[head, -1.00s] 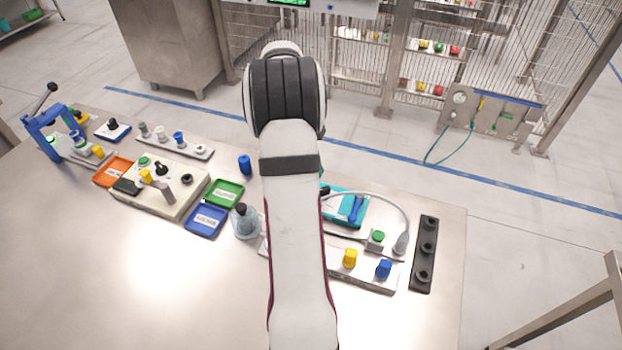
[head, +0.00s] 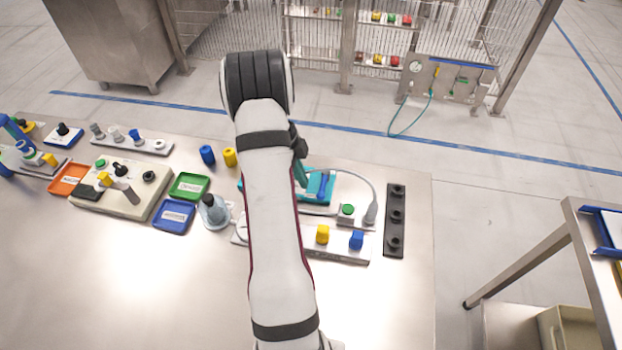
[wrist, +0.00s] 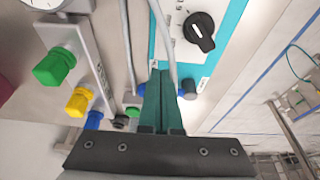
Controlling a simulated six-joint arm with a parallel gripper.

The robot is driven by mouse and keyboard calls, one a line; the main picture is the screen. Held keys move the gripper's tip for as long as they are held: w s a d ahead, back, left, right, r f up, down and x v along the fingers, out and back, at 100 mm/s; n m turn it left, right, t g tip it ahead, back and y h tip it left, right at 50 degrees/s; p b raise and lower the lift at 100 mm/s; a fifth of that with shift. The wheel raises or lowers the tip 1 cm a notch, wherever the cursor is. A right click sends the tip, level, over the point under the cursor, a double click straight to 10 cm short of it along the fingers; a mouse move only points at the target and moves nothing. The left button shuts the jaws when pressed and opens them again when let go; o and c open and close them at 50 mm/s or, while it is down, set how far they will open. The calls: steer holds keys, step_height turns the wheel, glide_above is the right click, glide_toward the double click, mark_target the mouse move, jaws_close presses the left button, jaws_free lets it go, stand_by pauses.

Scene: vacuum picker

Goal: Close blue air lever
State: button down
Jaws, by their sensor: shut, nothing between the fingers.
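The blue lever (head: 322,186) lies on a teal-and-white panel (head: 333,178) just right of my arm in the head view. In the wrist view the teal panel (wrist: 228,45) carries a black rotary knob (wrist: 199,31). A blue part, which looks like the lever (wrist: 203,84), shows on both sides of my fingertips and is partly hidden behind them. My gripper (wrist: 160,74) has teal fingers pressed together with nothing between them. The tips are at or just in front of the blue part; I cannot tell whether they touch it.
A strip with green (wrist: 55,66), yellow (wrist: 77,101) and blue knobs (wrist: 93,120) stands left of my fingers in the wrist view. A grey hose (head: 372,190) arcs beside the panel to a green button box (head: 347,212). A black socket rail (head: 395,222) stands further right.

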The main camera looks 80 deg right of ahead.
steer(key=shift+s+f, duration=0.2)
steer(key=shift+s, duration=0.95)
steer(key=shift+s+a+n, duration=0.2)
steer(key=shift+s+n, duration=0.1)
steer(key=shift+n, duration=0.4)
steer(key=shift+s+a+n+h, duration=0.2)
steer(key=shift+s+n+h, duration=0.35)
steer(key=shift+n, duration=0.55)
steer(key=s+n, duration=0.1)
steer(key=n, duration=0.1)
steer(key=s+n+h, duration=0.1)
steer(key=n, duration=0.1)
steer(key=shift+s+n+t, duration=0.25)
steer(key=shift+n+t, duration=0.05)
steer(key=shift+t, duration=0.1)
steer(key=n, duration=0.1)
steer(key=s+d+n+t, duration=0.1)
steer(key=n, duration=0.1)
steer(key=s+n+h, duration=0.1)
steer(key=n, duration=0.1)
steer(key=shift+s+d, duration=0.15)
steer(key=shift+s, duration=0.1)
steer(key=shift+s+d+n, duration=0.1)
steer(key=shift+d+n, duration=0.05)
steer(key=shift+n, duration=0.25)
steer(key=shift+s+d, duration=0.55)
steer(key=shift+d, duration=0.35)
